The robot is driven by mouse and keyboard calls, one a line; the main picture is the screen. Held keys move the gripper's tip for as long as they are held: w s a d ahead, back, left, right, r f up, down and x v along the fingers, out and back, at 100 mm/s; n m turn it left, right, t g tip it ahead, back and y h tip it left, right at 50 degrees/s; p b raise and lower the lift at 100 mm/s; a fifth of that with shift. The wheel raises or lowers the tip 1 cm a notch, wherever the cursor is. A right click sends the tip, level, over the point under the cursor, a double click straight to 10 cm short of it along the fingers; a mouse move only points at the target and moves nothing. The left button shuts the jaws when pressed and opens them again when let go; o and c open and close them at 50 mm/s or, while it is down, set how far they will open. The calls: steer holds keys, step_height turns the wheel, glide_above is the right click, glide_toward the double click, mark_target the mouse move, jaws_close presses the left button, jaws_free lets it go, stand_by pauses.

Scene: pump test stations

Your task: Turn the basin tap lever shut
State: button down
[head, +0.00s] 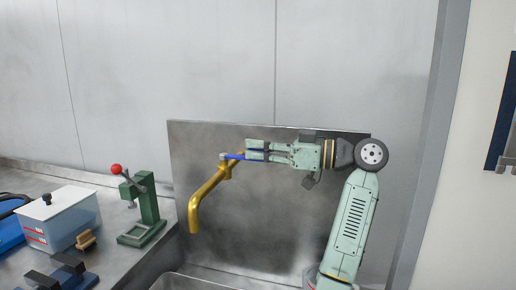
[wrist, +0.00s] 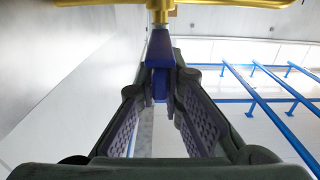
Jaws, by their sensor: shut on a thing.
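The basin tap (head: 207,197) is a brass spout against the metal splashback, with its outlet pointing down. Its blue lever (head: 232,157) sticks out to the right from the top of the tap. My gripper (head: 252,151) reaches in from the right and is shut on the lever. In the wrist view the blue lever (wrist: 160,52) runs from the brass tap body (wrist: 160,8) in between my two fingertips (wrist: 159,82). The fingertips hide part of the lever's outer end in the head view.
The basin (head: 190,282) lies below the tap, partly cut off. On the left bench stand a green press (head: 147,208) with a red knob, a clear box (head: 62,217) with a white lid, and a brown brush-like object (head: 85,240). The splashback (head: 270,220) is close behind the arm.

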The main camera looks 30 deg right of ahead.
stand_by(0.3)
steer(key=c, duration=1.7)
jaws_free()
step_height(320, 180, up, 10)
steer(key=shift+r, duration=0.1)
